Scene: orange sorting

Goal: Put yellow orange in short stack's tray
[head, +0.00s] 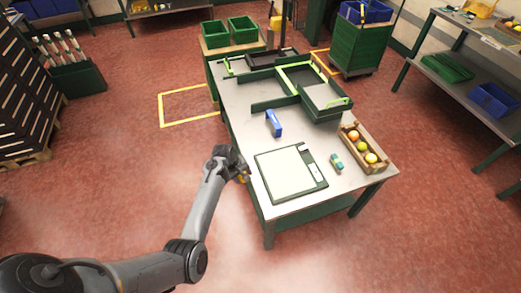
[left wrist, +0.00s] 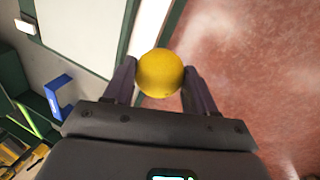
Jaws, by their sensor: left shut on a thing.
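My left gripper (head: 241,173) is just off the left edge of the table in the head view. It is shut on the yellow orange (left wrist: 160,73), which sits between both fingertips in the left wrist view. In the head view only a small bit of yellow shows at the gripper. Dark green trays stand at the table's far half: a nearer right tray (head: 345,103) with a bright green handle, and one farther left (head: 240,72). I cannot tell the stack heights surely. My right gripper is in neither view.
A white square panel with a dark green frame (head: 261,168) lies beside the gripper. A blue upright object (head: 274,124) stands between it and the trays. A wooden crate (head: 381,165) of fruit and a small teal-yellow item (head: 336,161) are at the right.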

